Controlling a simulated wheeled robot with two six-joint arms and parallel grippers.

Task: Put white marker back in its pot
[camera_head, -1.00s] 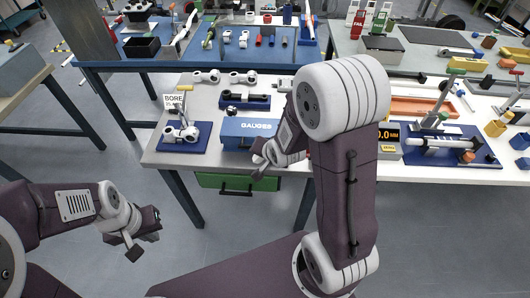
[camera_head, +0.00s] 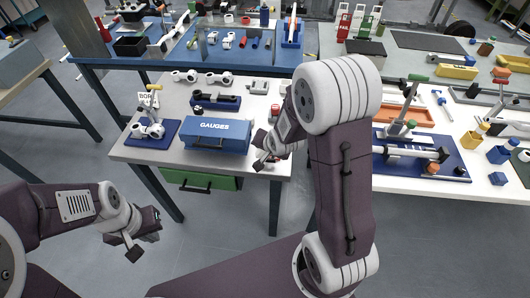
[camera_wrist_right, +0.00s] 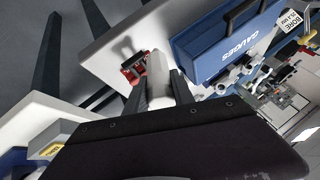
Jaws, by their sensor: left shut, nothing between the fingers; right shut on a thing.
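A white cylinder, which looks like the white marker (camera_wrist_right: 158,75), sits between the two dark fingers of my right gripper (camera_wrist_right: 162,92) in the right wrist view. In the head view my right gripper (camera_head: 264,155) is over the front right corner of the white bench, just right of the blue GAUGES box (camera_head: 216,138); the marker is hard to make out there. My left gripper (camera_head: 140,241) is low at the left, clear of the benches, shut and empty. I cannot clearly identify the marker's pot in either view.
A small red and black object (camera_wrist_right: 132,68) lies near my right fingers. A green drawer (camera_head: 200,181) is under the bench. A bore gauge stand on a blue base (camera_head: 152,141) stands at left. A second bench with yellow (camera_head: 475,134) and blue (camera_head: 503,151) blocks is at right.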

